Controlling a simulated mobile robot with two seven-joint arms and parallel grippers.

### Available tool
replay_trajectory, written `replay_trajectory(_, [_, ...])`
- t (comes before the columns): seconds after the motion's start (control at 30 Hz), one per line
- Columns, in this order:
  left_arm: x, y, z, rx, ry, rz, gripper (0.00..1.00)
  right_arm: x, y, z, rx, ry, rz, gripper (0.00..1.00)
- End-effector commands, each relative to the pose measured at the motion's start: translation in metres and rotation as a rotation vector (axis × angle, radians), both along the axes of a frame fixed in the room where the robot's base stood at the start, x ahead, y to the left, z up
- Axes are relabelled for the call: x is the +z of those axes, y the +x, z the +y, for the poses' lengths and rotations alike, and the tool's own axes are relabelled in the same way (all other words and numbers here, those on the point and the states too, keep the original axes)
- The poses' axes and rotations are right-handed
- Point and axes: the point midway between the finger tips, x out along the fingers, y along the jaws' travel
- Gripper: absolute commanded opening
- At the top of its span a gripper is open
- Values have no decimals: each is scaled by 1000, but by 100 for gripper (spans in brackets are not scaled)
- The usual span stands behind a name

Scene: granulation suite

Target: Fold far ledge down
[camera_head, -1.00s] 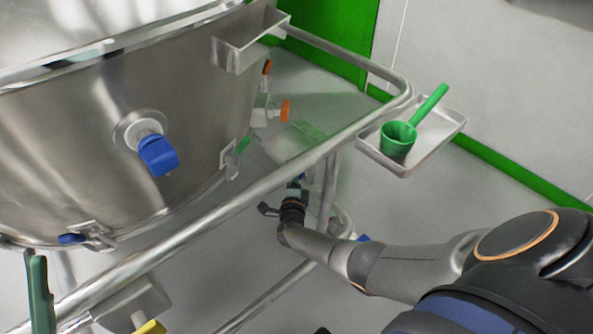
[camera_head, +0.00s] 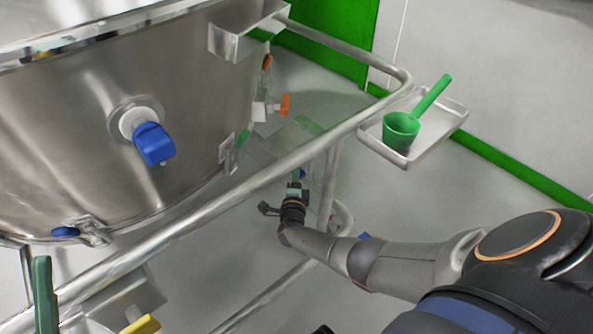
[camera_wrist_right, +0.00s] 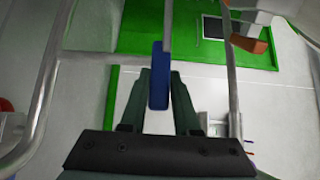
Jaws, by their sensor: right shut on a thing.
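The far ledge (camera_head: 285,140) is a thin, pale metal plate beyond the rail, below the vessel; it looks tilted, and its exact angle is hard to tell. My right gripper (camera_head: 298,178) is at its lower edge, beneath the rail. In the right wrist view my right gripper (camera_wrist_right: 160,78) is shut on a blue tab (camera_wrist_right: 158,60), and the ledge (camera_wrist_right: 168,22) seems to show nearly edge-on above it. A green finger-like piece at the lower left looks like part of my left gripper (camera_head: 43,290); its jaw gap is hidden.
A steel rail (camera_head: 240,185) runs across in front of the vessel (camera_head: 60,130), close above my right gripper. A tray (camera_head: 440,130) with a green scoop (camera_head: 402,130) hangs at the rail's right. A plate with a yellow tab (camera_head: 143,324) is at the lower left.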

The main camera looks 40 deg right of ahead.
Motion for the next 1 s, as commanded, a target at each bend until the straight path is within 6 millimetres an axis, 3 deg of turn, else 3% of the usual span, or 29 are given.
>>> replay_trajectory(0.03, [-20, 1, -1, 3, 10, 2, 82, -22, -1, -4, -1, 8, 8, 0])
replay_trajectory(0.13, [-37, 2, -4, 9, 27, 14, 82, -38, 0, -10, -1, 9, 11, 0])
replay_trajectory(0.73, [-33, 2, -5, 13, 17, 17, 82, -43, -2, -16, -4, 12, 9, 0])
replay_trajectory(0.77, [-33, 2, -5, 14, 18, 16, 82, -43, -2, -16, -4, 12, 9, 38])
replay_trajectory(0.93, [-33, 3, -4, 16, 19, 16, 82, -42, -1, -16, -3, 10, 9, 57])
replay_trajectory(1.0, [-33, 3, -4, 16, 20, 16, 82, -42, -1, -15, -3, 9, 8, 57])
